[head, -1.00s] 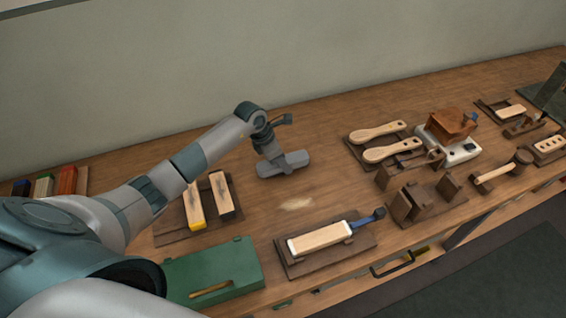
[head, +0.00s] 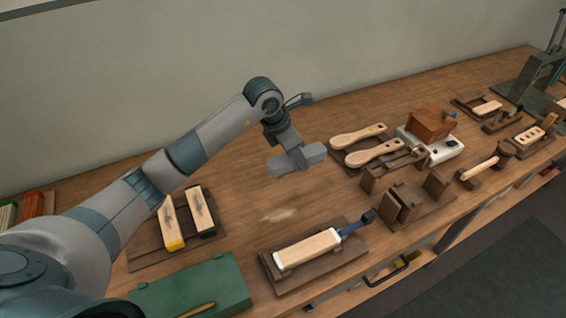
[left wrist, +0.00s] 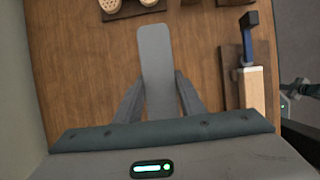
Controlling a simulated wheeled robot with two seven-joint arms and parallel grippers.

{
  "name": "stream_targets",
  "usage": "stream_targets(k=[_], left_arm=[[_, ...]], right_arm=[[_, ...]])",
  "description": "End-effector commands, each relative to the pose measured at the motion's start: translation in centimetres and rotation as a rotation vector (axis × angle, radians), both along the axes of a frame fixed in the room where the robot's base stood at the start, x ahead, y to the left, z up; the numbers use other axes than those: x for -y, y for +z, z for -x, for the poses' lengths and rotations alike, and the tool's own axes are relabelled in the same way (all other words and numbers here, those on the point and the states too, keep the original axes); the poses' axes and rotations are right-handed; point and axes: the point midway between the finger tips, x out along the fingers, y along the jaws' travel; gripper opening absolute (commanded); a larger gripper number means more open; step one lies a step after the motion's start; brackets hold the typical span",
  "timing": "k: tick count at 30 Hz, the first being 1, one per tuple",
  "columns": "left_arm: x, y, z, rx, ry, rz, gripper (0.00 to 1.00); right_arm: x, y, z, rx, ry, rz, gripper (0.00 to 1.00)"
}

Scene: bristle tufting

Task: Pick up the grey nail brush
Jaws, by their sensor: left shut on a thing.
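The grey nail brush (head: 312,153) is a plain grey block in the head view, above the middle back of the bench. In the left wrist view it is a long grey slab (left wrist: 156,60) reaching forward from between the fingers. My left gripper (left wrist: 160,95) is shut on it, one finger on each side. The brush looks clear of the bench top, but its exact height is hard to tell. Its underside and any bristles are hidden.
Two wooden paddle-shaped handles (head: 374,152) lie on a dark tray right of the brush. A wooden block with a blue-handled tool (head: 308,249) lies in front, and a green box (head: 193,287) front left. Two blocks (head: 186,217) lie left. Bench around the pale mark (head: 278,214) is bare.

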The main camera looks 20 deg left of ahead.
Motion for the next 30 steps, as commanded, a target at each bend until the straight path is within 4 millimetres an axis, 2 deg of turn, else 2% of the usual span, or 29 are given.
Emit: stream_targets(k=[5, 19, 20, 21, 22, 30], left_arm=[[0.96, 0.61, -0.08, 0.002, -0.001, 0.000, 0.08], [1.03, 0.68, -0.06, 0.000, 0.000, 0.000, 0.08], [1.03, 0.68, -0.06, 0.000, 0.000, 0.000, 0.31], [1.02, 0.67, -0.07, 0.000, 0.000, 0.000, 0.21], [1.02, 0.67, -0.07, 0.000, 0.000, 0.000, 0.18], [1.15, 0.76, 0.15, 0.001, -0.031, -0.001, 0.18]], right_arm=[[-0.13, -0.32, -0.42, 0.010, 0.000, -0.002, 0.00], [-0.40, -0.27, -0.50, 0.011, 0.000, -0.005, 0.00], [-0.42, -0.27, -0.50, 0.011, 0.000, -0.005, 0.00], [-0.43, -0.27, -0.50, 0.011, 0.000, -0.005, 0.00], [-0.43, -0.27, -0.50, 0.011, 0.000, -0.005, 0.00], [-0.43, -0.28, -0.49, 0.010, 0.000, -0.005, 0.00]])
